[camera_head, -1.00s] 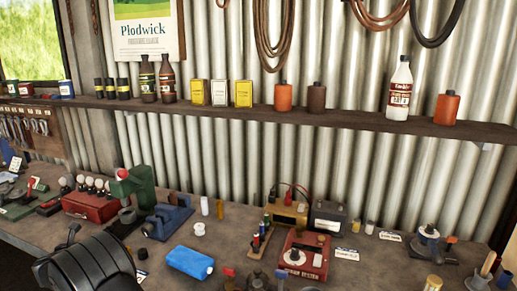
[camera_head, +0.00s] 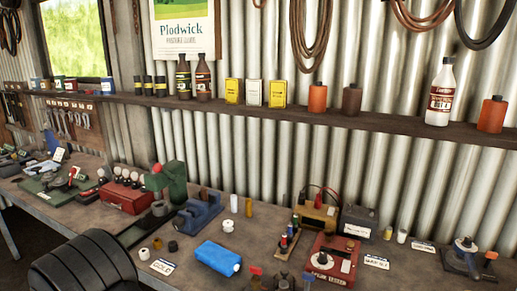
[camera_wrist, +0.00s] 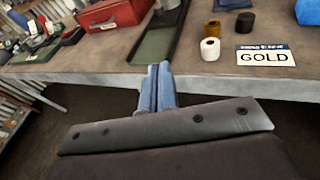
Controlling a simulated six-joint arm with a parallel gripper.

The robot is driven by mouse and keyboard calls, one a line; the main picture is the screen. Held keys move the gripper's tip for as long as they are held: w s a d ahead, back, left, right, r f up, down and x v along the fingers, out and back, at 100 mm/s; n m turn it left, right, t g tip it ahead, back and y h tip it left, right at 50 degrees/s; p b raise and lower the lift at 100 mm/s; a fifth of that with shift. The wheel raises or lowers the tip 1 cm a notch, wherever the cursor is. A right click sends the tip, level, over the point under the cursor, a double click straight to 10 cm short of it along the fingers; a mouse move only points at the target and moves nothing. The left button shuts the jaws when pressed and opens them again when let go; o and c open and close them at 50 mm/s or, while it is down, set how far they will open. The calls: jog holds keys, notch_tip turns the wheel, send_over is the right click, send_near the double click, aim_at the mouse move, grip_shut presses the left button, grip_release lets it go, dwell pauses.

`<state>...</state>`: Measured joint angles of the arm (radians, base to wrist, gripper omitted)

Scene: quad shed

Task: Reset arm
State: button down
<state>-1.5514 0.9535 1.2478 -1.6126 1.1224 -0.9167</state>
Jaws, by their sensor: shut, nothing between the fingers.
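My gripper (camera_wrist: 157,90) shows in the wrist view with its two blue-grey fingers pressed together and nothing between them. It is in front of the workbench (camera_wrist: 105,65), near its front edge and apart from the things on it. In the head view a black part of my arm (camera_head: 85,268) fills the lower left, and the gripper fingers are not visible there.
On the bench are a GOLD label (camera_wrist: 265,57), a white roll (camera_wrist: 210,48), a green tray (camera_wrist: 158,40), a red box (camera_head: 125,196), a blue can (camera_head: 217,257) and a red tester (camera_head: 330,262). A shelf (camera_head: 270,112) with bottles runs along the wall. Floor shows below the bench edge.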

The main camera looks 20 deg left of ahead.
jog(key=shift+s+f+t+y, duration=0.3)
jog(key=shift+s+f, duration=0.1)
jog(key=shift+s, duration=0.2)
jog(key=shift+s+f+t+y, duration=0.2)
jog(key=shift+s+f+t, duration=0.15)
jog(key=shift+s, duration=0.25)
